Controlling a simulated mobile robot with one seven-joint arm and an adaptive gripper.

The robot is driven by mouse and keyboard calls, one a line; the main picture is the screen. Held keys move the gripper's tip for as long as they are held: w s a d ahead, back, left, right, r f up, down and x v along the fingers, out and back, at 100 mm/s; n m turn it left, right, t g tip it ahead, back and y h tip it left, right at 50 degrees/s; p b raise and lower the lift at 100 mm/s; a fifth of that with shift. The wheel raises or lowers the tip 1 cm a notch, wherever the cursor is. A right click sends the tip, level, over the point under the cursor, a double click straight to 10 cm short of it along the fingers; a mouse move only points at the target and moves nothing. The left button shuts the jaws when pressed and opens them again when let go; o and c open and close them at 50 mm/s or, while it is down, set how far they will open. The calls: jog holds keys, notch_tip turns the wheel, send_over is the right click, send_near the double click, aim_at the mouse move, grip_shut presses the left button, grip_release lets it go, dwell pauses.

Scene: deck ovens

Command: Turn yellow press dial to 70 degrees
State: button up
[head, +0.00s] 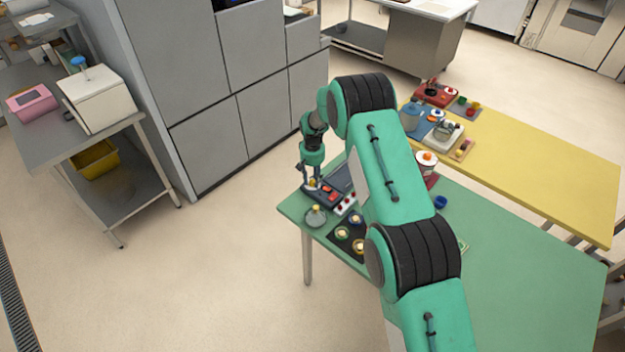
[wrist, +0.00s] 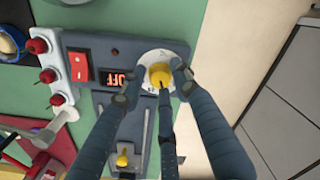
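The yellow press dial (wrist: 160,74) sits on a round white scale plate (wrist: 152,56) at the end of a dark panel (wrist: 100,46) in the wrist view. My gripper (wrist: 156,80) has its fingers spread around the dial, one on each side and one below. Gaps show between the side fingers and the dial; I cannot tell if the lower finger touches it. The display (wrist: 122,79) reads OFF, upside down. In the head view my gripper (head: 313,178) is over the panel at the green table's far-left corner. The fingers partly cover the scale marks.
A red switch (wrist: 79,66) and a sliding lever with a yellow knob (wrist: 122,160) share the panel. Several red knobs on a white strip (wrist: 46,62) stand beside it. A glass flask (head: 316,216) and a dark mat with rings (head: 333,240) are near on the green table (head: 500,270).

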aim_at(313, 180)
jog(key=shift+o, duration=0.7)
jog(key=shift+r, duration=0.1)
jog(key=shift+r, duration=0.5)
notch_tip(313, 180, up, 11)
jog(key=shift+f, duration=0.15)
